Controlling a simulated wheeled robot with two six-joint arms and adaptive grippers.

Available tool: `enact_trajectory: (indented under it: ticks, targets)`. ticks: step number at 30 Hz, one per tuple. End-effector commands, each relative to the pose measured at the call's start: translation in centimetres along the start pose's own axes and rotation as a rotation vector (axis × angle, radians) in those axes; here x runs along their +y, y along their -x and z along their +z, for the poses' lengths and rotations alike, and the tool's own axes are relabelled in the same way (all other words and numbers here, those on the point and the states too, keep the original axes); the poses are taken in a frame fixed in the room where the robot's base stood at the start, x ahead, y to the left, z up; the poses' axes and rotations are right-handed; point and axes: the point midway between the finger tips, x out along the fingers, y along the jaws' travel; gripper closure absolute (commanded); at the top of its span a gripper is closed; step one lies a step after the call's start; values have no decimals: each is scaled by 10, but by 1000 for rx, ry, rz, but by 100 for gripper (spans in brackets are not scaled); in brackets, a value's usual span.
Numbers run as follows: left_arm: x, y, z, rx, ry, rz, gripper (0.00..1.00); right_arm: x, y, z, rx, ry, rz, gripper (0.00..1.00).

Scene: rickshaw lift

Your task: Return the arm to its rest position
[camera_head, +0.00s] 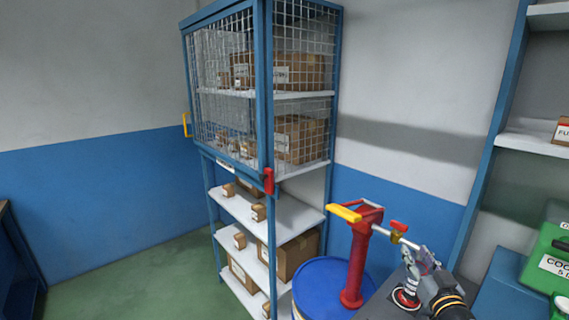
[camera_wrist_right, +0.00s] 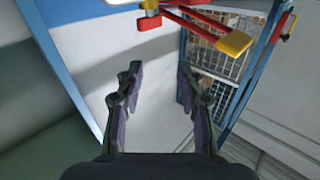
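My right gripper (camera_head: 424,260) shows at the lower right of the head view, small and partly blurred, beside the red hand pump (camera_head: 359,258). In the right wrist view the right gripper (camera_wrist_right: 160,82) has its two fingers spread wide apart with nothing between them. The pump's yellow handle (camera_head: 344,213) is to the left of the gripper in the head view. The yellow handle end (camera_wrist_right: 234,43) and red parts show beyond the fingertips in the right wrist view, apart from them. My left gripper is in neither view.
The pump stands by a blue drum (camera_head: 328,290). A blue-framed mesh cage cabinet (camera_head: 265,95) with boxes on white shelves (camera_head: 285,222) stands behind. A green canister (camera_head: 548,262) is at the far right. Green floor (camera_head: 130,275) is clear at the left.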

Motion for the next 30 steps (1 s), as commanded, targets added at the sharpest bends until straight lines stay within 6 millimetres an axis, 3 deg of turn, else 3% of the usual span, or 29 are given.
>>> enact_trajectory:
  ticks: [1,3,7,12,20,26,30]
  targets:
    - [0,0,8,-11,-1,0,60,-2,22,38,-117,-2,80,62]
    - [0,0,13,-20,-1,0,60,-4,57,86,-309,32,168,62]
    - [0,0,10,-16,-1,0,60,-16,123,149,-625,94,214,62]
    - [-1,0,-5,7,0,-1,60,-37,196,192,-928,147,166,62]
    - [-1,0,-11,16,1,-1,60,-74,289,218,-1268,191,-7,62]
    - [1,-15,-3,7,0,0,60,-64,282,299,-1309,195,-8,62]
    - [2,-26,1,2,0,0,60,-56,281,364,-1330,191,-1,62]
